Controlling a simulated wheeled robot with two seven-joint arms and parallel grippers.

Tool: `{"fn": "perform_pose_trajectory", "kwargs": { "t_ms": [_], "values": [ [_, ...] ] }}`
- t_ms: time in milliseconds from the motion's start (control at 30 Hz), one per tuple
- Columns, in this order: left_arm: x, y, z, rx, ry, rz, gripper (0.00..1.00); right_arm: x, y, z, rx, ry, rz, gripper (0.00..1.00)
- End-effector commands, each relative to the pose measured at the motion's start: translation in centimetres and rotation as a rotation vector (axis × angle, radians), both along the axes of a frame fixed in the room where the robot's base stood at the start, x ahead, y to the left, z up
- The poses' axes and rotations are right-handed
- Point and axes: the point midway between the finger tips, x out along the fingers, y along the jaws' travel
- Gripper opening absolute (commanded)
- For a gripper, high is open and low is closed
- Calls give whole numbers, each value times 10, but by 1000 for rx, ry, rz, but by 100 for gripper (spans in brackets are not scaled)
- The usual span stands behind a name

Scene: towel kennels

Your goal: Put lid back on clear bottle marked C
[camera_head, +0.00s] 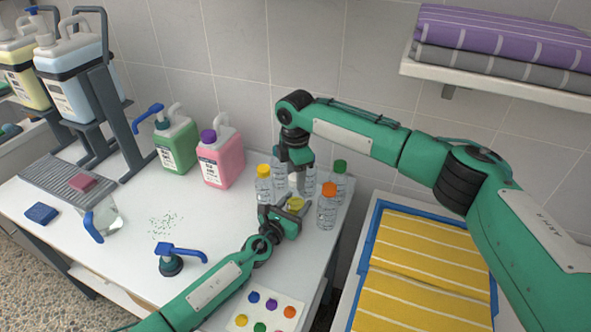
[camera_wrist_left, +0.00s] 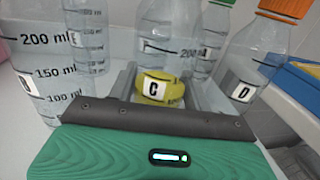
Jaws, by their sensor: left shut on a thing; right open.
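The white C label faces the left wrist camera. Above the band, a white part (camera_head: 294,179) shows at the bottle's top; I cannot tell whether it is a lid or the bare neck. My right gripper (camera_head: 296,168) is open, pointing down just over that top. Its jaws and arm partly hide the bottle's upper end.
Clear bottles crowd around: one with a yellow lid (camera_head: 264,186), one with an orange lid (camera_head: 327,206), marked D, one with a green lid (camera_head: 340,182), others behind. Pink (camera_head: 221,160) and green (camera_head: 176,146) jugs stand left.

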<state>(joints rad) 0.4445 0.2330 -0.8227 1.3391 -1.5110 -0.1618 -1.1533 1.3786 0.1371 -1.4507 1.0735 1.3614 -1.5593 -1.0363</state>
Motion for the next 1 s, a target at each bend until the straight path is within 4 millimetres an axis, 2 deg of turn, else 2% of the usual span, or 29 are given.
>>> {"fn": "perform_pose_trajectory", "kwargs": {
  "t_ms": [100, 300, 333, 500, 633, 1000],
  "values": [
    [0, 0, 0, 1, 1, 0, 0, 0, 0, 0, 0, 0, 0, 49],
    [0, 0, 0, 1, 1, 0, 0, 0, 0, 0, 0, 0, 0, 9],
    [0, 0, 0, 1, 1, 0, 0, 0, 0, 0, -1, 0, 0, 5],
    [0, 0, 0, 1, 1, 0, 0, 0, 0, 0, 0, 0, -9, 5],
    [0, 0, 0, 1, 1, 0, 0, -1, 1, 0, 0, 3, -107, 5],
    [0, 0, 0, 1, 1, 0, 0, -1, 1, -1, 1, 6, -719, 5]
  ]
}}
